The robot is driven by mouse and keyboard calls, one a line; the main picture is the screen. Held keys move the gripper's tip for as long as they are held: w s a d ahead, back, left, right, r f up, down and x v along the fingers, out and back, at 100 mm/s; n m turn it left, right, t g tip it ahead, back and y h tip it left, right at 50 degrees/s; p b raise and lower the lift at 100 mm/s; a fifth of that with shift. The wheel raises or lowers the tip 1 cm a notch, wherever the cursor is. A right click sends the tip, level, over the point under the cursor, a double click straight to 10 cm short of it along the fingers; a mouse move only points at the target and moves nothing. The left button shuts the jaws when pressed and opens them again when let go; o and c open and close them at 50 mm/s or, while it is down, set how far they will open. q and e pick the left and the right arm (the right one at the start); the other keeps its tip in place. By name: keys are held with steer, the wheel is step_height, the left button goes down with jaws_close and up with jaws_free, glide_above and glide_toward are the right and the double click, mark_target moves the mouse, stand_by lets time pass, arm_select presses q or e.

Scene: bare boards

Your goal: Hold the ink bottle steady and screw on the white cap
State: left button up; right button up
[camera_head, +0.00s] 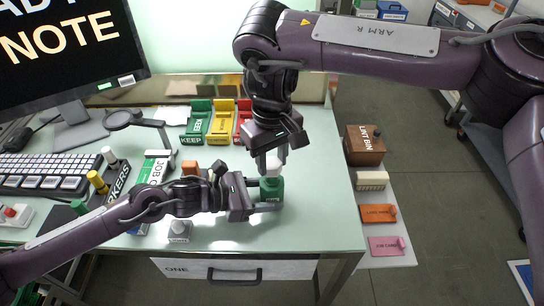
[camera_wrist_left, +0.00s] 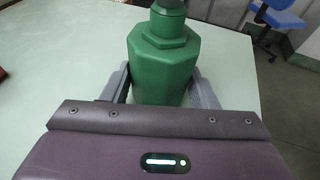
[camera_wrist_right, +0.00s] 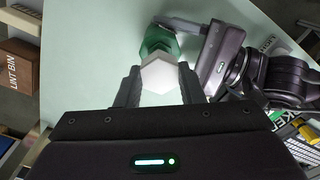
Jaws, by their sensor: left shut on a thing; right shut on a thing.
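The green ink bottle (camera_head: 271,190) stands upright on the pale table near its right front part. My left gripper (camera_head: 268,193) is shut around its body from the left; the left wrist view shows the faceted bottle (camera_wrist_left: 163,70) between the fingers (camera_wrist_left: 160,88). My right gripper (camera_head: 271,158) points down above the bottle and is shut on the white cap (camera_head: 272,168). In the right wrist view the hexagonal cap (camera_wrist_right: 160,75) sits between the fingers (camera_wrist_right: 158,85), in line over the bottle. Whether the cap touches the neck cannot be told.
Green, yellow and red holders (camera_head: 221,118) stand at the back. A keyboard (camera_head: 48,174), a monitor (camera_head: 70,50) and markers fill the left. A brown lint bin (camera_head: 365,145) and cards stand at the right. Bare table lies in front of the bottle.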

mark_target(272, 188)
steer(key=shift+f, duration=1.35)
steer(key=o, duration=1.1)
steer(key=shift+c, duration=0.2)
steer(key=n, duration=1.1)
steer(key=shift+w+n, duration=0.1)
steer(key=shift+n, duration=0.3)
steer(key=n, duration=0.5)
steer(key=shift+n, duration=0.4)
steer(key=n, duration=0.5)
